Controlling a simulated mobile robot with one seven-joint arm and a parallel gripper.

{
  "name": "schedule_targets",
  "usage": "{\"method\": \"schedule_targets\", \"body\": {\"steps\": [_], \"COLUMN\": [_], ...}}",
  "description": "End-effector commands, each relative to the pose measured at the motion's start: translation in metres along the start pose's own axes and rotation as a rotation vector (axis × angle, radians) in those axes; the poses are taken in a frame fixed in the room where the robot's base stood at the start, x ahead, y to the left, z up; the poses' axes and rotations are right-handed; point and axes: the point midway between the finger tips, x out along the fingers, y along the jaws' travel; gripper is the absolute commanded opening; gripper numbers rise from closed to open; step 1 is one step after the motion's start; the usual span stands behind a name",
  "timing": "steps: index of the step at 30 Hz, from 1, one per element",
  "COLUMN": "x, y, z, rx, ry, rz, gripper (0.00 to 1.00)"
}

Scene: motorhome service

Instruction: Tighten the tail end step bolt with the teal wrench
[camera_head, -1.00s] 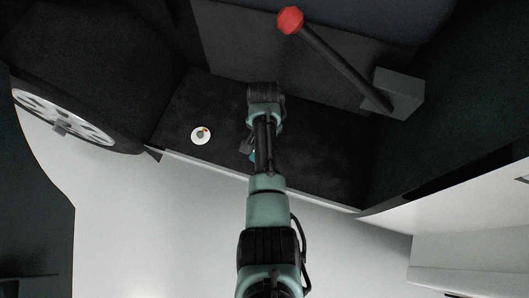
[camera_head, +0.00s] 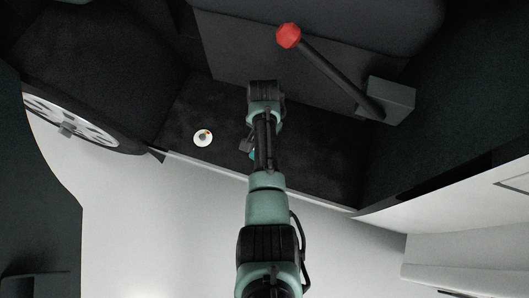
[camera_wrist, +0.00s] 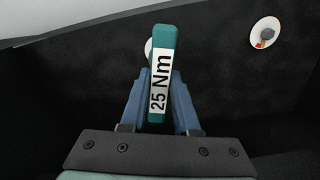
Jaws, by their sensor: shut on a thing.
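My gripper (camera_wrist: 161,74) is shut on the teal wrench (camera_wrist: 165,36), which bears a white "25 Nm" label in the wrist view. The wrench stands up between the two blue fingers. In the head view my arm hides most of the gripper and wrench. A bolt (camera_wrist: 266,34) on a white round disc shows at the upper right of the wrist view, apart from the wrench. The bolt on its disc (camera_head: 203,138) also shows in the head view, left of my arm. A second pale round edge (camera_wrist: 148,48) shows partly behind the wrench; the wrench hides the rest.
A dark lever with a red knob (camera_head: 288,36) rises from a grey block (camera_head: 386,99) at the upper right. A wheel (camera_head: 72,119) stands at the left. The dark step surface (camera_head: 310,150) ends at a pale edge, with light floor (camera_head: 160,230) in front.

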Motion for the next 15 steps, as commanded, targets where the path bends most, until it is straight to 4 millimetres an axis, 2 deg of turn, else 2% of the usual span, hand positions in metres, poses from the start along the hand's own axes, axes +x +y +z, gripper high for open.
{"method": "schedule_targets", "body": {"steps": [8, 15], "x": [-0.003, -0.025], "y": [-0.001, -0.001], "z": [-0.001, -0.001], "rx": [0.000, 0.000], "ry": [0.001, 0.002], "rz": [-0.001, -0.001], "gripper": [0.00, 0.00]}}
